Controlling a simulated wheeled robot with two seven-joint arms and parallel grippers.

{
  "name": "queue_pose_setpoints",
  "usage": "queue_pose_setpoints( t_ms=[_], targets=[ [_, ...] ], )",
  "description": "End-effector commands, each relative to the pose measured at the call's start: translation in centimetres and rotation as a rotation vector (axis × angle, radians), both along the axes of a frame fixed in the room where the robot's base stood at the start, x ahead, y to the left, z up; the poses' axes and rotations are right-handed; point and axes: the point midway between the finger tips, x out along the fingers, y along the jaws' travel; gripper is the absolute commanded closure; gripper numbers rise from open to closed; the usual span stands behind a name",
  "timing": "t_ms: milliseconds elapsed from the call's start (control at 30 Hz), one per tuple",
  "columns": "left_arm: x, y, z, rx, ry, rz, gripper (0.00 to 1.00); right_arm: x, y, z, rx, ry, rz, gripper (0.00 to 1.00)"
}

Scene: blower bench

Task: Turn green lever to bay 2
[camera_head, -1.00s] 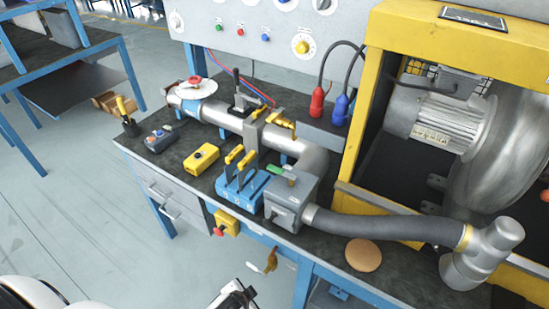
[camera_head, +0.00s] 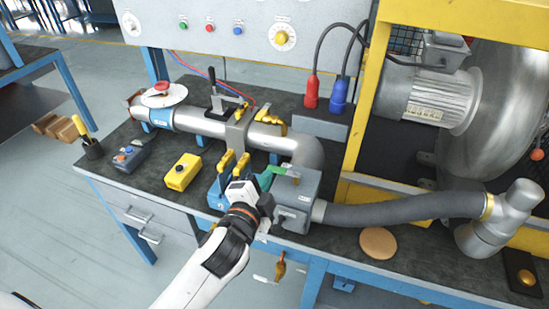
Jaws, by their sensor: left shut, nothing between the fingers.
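The green lever (camera_head: 269,176) sits on top of a grey box (camera_head: 298,209) near the front edge of the bench. It points left from a brass-coloured pivot on the box lid. My left gripper (camera_head: 267,208) is just in front and left of the box, below the lever in the picture. It is shut and empty. I cannot tell whether it touches the box. My white left arm and wrist partly hide the blue block with yellow-handled levers (camera_head: 219,190). Bay markings are too small to read. My right gripper is out of view.
A grey hose (camera_head: 405,211) runs right from the box. A steel pipe (camera_head: 205,123) runs behind. A yellow button box (camera_head: 182,171) stands to the left, and a round tan disc (camera_head: 378,243) lies to the right. A yellow frame (camera_head: 367,110) encloses the blower.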

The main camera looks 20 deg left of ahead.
Motion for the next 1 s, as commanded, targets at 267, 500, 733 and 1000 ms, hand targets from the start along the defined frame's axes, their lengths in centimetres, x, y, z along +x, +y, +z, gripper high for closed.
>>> queue_pose_setpoints(
  t_ms=[267,500,733,1000],
  targets=[
    [2.9,-7.1,11.3,0.572,-0.574,-0.211,1.00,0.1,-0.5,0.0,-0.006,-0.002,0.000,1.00],
    [0.4,-16.4,17.0,1.263,-1.207,-0.353,1.00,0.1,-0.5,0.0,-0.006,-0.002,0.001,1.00],
    [-1.8,-21.9,14.2,1.937,-1.808,-0.457,1.00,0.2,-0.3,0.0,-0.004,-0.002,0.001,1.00],
    [1.6,-18.7,6.6,-1.844,1.721,0.509,1.00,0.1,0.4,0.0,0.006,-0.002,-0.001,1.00]
  ],
)
